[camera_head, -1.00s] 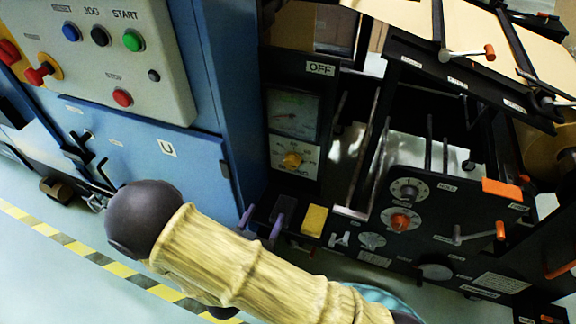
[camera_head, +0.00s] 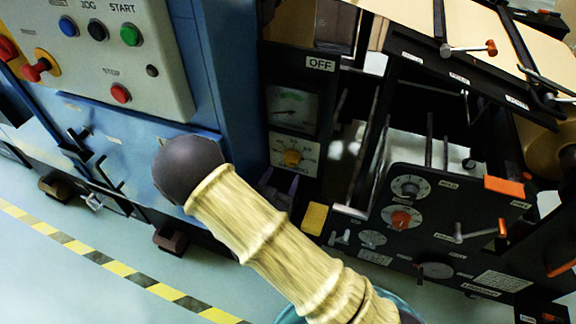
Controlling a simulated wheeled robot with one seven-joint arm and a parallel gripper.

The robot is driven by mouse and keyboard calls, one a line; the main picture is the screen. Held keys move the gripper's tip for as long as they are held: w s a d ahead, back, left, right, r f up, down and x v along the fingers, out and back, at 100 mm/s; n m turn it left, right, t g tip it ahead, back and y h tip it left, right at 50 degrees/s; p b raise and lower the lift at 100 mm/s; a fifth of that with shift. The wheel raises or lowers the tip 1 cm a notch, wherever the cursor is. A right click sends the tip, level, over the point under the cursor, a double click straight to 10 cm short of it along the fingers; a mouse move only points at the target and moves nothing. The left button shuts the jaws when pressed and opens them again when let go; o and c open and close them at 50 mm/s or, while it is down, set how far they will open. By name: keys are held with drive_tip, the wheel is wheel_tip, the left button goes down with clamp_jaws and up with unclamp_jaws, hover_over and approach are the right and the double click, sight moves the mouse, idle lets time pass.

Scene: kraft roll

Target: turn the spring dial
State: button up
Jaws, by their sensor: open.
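A grey dial (camera_head: 410,187), an orange dial (camera_head: 402,219) and a smaller pale dial (camera_head: 373,238) are on the black machine panel at the right. Their labels are too small to read, so I cannot tell which is the spring dial. My gripper (camera_head: 280,183) shows only as two dark purplish fingertips, spread apart just below the yellow dial's plate. I see no contact with it. My arm hides the rest of the gripper.
The gauge (camera_head: 292,107) is above the yellow dial. A yellow block (camera_head: 314,218) is close to the right of my gripper. A control box (camera_head: 100,50) with coloured buttons is at upper left. Orange-tipped levers (camera_head: 470,48) stick out at the right. Floor is open at lower left.

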sight(290, 162)
drive_tip(key=x, duration=0.5)
drive_tip(key=shift+w, duration=0.2)
drive_tip(key=c, duration=0.9)
